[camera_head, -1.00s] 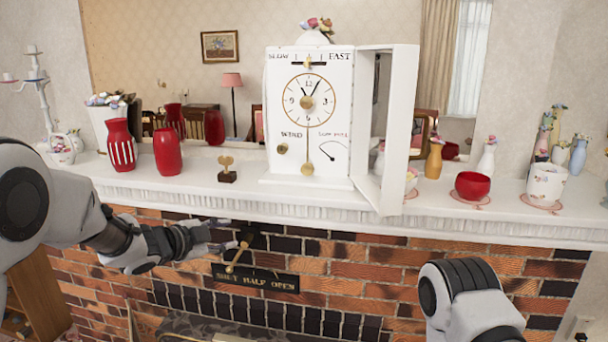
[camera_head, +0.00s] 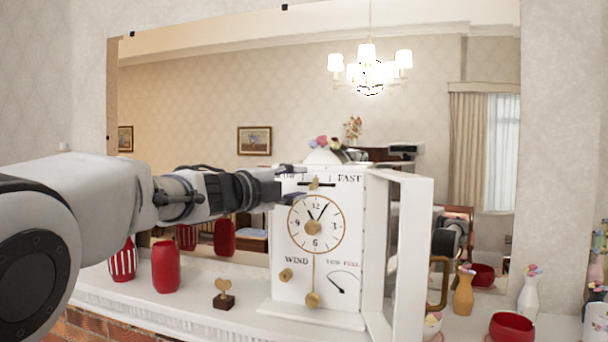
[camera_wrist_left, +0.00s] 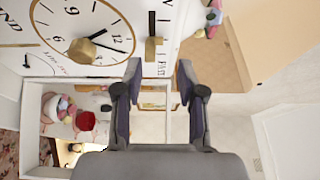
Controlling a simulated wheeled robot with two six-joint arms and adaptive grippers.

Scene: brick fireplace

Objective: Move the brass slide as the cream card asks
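The brass slide (camera_head: 315,183) sits in a dark slot near the top of the white clock (camera_head: 290,250), between the words SLOW and FAST. It looks close to the slot's middle. My left gripper (camera_head: 296,184) is level with the slide, at its left in the head view, and partly covers the word SLOW. In the left wrist view the slide (camera_wrist_left: 154,47) shows ahead of the two parted fingers (camera_wrist_left: 165,88), with nothing between them. I cannot tell whether a finger touches the slide. I see no cream card. My right gripper is not in view.
The clock's white door (camera_head: 408,255) stands open on the right. A brass key on a dark block (camera_head: 223,294) and red vases (camera_head: 166,266) stand left on the mantel (camera_head: 160,308). A red bowl (camera_head: 511,328) stands right. A mirror (camera_head: 200,90) fills the wall behind.

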